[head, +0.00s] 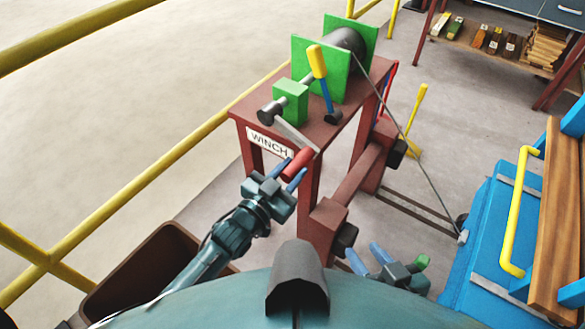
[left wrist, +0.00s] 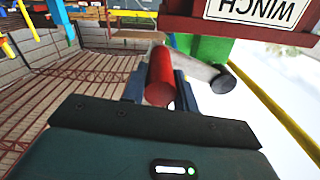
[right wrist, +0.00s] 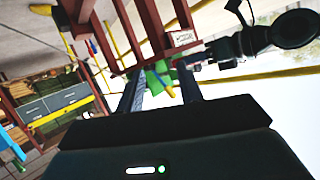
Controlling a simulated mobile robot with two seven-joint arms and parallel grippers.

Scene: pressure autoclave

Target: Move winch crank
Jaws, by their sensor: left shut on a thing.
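The winch crank is a grey arm (head: 294,136) on the front of the winch, with a red handle (head: 298,164) at its lower end. My left gripper (head: 290,172) is shut on the red handle, which also shows between the fingers in the left wrist view (left wrist: 160,78). The winch has green side plates (head: 309,62) and a dark drum, on a dark red stand (head: 245,110) labelled WINCH. My right gripper (head: 368,258) is low at the front, beside the stand's foot. Its fingers stand apart with nothing between them in the right wrist view (right wrist: 160,90).
A yellow-handled lever (head: 318,65) rises from the stand top. A cable runs from the drum to a blue cart (head: 480,250) with a yellow rail at right. A yellow railing (head: 150,175) and a brown bin (head: 140,270) are at left. A shelf table stands back right.

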